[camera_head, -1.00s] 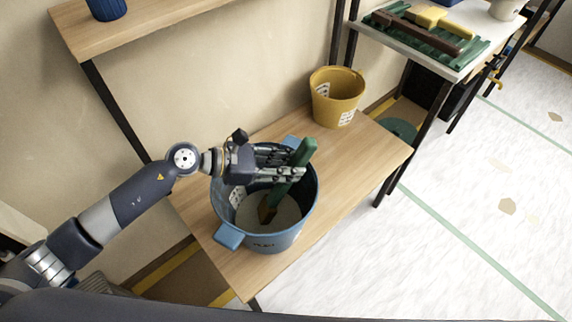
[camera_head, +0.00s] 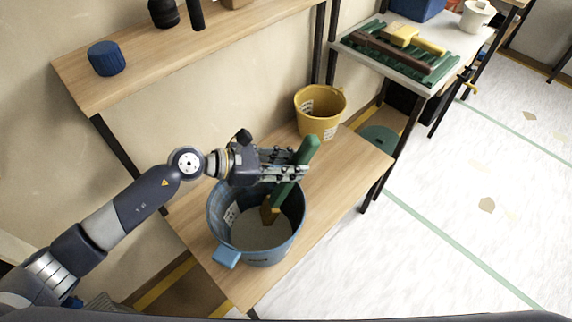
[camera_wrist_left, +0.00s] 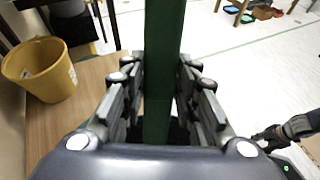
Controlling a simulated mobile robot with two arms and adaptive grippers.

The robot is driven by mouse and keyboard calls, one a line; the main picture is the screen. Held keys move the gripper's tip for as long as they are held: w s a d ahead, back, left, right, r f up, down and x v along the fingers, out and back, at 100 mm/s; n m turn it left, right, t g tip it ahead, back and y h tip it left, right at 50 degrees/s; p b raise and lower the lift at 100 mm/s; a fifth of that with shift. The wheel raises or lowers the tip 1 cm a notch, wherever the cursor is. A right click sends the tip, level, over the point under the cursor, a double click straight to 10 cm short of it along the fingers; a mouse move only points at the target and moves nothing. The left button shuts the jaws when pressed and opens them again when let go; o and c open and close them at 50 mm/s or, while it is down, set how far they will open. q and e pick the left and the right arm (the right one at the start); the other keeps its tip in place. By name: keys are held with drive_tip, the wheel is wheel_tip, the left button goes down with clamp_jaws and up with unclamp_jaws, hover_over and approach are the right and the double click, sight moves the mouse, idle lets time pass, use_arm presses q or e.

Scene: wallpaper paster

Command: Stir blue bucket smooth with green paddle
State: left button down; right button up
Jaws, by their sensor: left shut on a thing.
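The blue bucket (camera_head: 262,253) stands on the wooden bench, with a pale grey mass in its bottom. My left gripper (camera_head: 292,171) is over the bucket's far rim, shut on the green paddle (camera_head: 306,150). The paddle is tilted, and its brown lower end (camera_head: 268,212) reaches down inside the bucket by the far wall. Whether its tip touches the grey mass I cannot tell. In the left wrist view the green handle (camera_wrist_left: 162,70) stands between the fingers. My right gripper (camera_wrist_left: 275,135) seems to show at the right edge of that view, its jaws unclear.
A yellow bucket (camera_head: 318,121) stands behind on the same bench (camera_head: 345,165). A shelf (camera_head: 150,72) above holds a blue ribbed pot (camera_head: 104,58). A white-topped table (camera_head: 440,72) at the back right carries a green rack and a yellow-headed brush.

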use_arm(q)
drive_tip(key=shift+w+d+r+p, duration=0.2)
drive_tip(key=shift+d+r+p, duration=0.6)
drive_tip(key=shift+r+p, duration=1.1)
drive_tip(key=shift+w+d+r+p, duration=0.25)
drive_tip(key=shift+d+r+p, duration=0.6)
drive_tip(key=shift+r+p, duration=1.05)
drive_tip(key=shift+w+d+r+p, duration=0.2)
drive_tip(key=shift+d+r+p, duration=0.6)
drive_tip(key=shift+r+p, duration=1.1)
drive_tip(key=shift+r+b, duration=0.45)
drive_tip(key=shift+b, duration=0.05)
drive_tip(key=shift+r+p, duration=2)
drive_tip(key=shift+r, duration=0.55)
